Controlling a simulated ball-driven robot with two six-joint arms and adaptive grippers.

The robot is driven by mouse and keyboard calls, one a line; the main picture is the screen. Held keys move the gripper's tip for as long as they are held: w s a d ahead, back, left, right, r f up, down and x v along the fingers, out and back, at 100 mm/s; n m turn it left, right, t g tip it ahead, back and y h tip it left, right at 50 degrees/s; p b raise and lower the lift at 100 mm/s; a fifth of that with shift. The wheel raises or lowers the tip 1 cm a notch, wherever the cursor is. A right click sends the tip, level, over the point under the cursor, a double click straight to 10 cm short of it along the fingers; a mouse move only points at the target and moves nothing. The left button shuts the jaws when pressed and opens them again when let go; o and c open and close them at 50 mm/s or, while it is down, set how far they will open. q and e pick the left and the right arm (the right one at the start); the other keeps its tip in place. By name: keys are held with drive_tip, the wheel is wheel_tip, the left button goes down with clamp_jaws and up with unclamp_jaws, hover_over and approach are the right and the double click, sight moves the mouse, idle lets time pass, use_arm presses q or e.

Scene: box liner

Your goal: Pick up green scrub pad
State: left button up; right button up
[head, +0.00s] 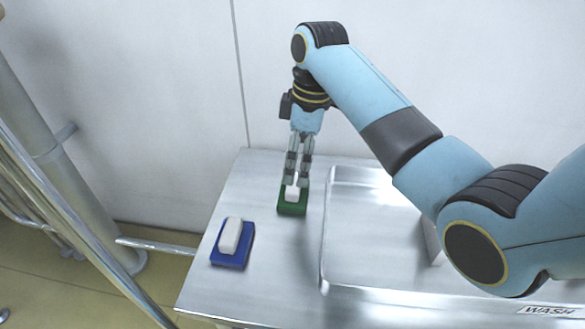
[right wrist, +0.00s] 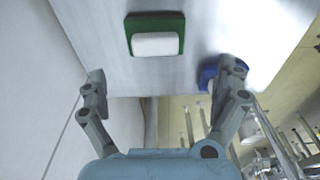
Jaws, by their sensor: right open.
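The green scrub pad (head: 293,207) lies on the steel counter with a white block (head: 292,191) on top of it. My right gripper (head: 297,182) is over the pad, pointing down, and its fingertips overlap the white block in the head view. In the right wrist view the green pad (right wrist: 155,21) and its white block lie beyond the spread fingers (right wrist: 165,85), with nothing between the fingertips. My right gripper is open and empty. My left gripper is in neither view.
A blue pad (head: 230,258) with a white block on it lies to the left on the counter (head: 265,275). A sink basin (head: 370,240) is to the right of the green pad. A wall (head: 180,110) stands behind. Metal rails (head: 75,230) are at the left.

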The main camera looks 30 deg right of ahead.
sight(295, 182)
drive_tip(key=shift+w+f, duration=0.25)
wheel_tip(295, 182, down, 4)
drive_tip(key=shift+w+a+f+b, duration=0.15)
drive_tip(key=shift+f+b, duration=0.1)
drive_tip(key=shift+b, duration=0.25)
wheel_tip(295, 182, down, 4)
drive_tip(key=shift+w+a+f+b, duration=0.15)
drive_tip(key=shift+f+b, duration=0.1)
drive_tip(key=shift+b, duration=0.25)
drive_tip(key=shift+w+f, duration=0.1)
drive_tip(key=shift+f, duration=0.35)
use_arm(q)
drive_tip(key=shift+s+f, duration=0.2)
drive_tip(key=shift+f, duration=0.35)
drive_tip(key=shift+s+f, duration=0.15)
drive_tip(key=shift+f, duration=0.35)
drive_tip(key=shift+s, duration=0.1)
use_arm(e)
drive_tip(key=shift+c, duration=0.9)
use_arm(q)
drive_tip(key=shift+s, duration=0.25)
use_arm(e)
drive_tip(key=c, duration=0.8)
drive_tip(key=shift+o, duration=0.2)
